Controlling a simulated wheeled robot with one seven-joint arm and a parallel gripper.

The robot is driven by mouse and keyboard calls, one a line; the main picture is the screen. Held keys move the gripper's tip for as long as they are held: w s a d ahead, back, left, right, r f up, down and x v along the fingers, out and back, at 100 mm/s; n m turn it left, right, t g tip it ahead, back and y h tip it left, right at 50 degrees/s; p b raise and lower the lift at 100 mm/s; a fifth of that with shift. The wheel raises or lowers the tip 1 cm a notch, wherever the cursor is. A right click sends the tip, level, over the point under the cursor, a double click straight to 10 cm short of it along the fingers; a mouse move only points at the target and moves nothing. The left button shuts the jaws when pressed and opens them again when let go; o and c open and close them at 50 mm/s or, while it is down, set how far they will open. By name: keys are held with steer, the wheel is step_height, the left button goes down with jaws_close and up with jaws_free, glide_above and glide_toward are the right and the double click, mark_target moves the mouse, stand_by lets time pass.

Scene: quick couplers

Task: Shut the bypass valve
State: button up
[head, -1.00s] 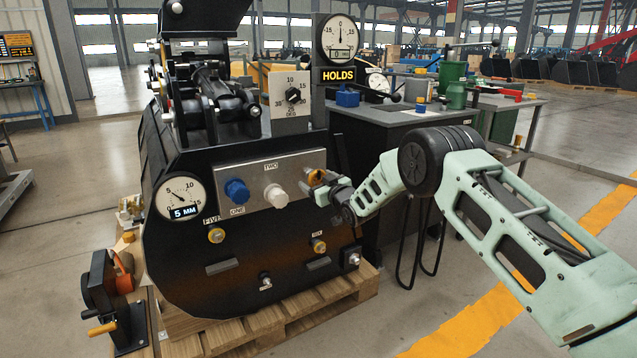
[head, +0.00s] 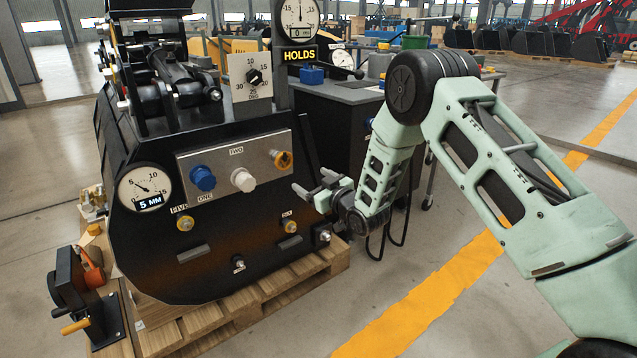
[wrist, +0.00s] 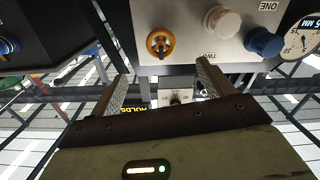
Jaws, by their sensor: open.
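No label reading bypass is legible. An orange round valve handle (head: 284,160) sits at the right end of the grey panel (head: 222,160) on the black machine. It also shows in the wrist view (wrist: 160,42), with a dark slot or bar across its middle. To its left on the panel are a white knob (head: 243,180) and a blue knob (head: 202,179). My gripper (head: 312,182) is open and empty, apart from the panel, right of and below the orange handle. In the wrist view its fingers (wrist: 163,75) stand wide apart, the orange handle beyond the gap.
Small yellow knobs (head: 185,223) and (head: 290,227) sit below the panel. A round gauge (head: 145,189) reads 5 MM, and a sign (head: 299,56) reads HOLDS. A wooden pallet (head: 270,297) lies under the machine. The floor to the right is clear.

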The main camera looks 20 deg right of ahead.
steer(key=shift+v, duration=1.1)
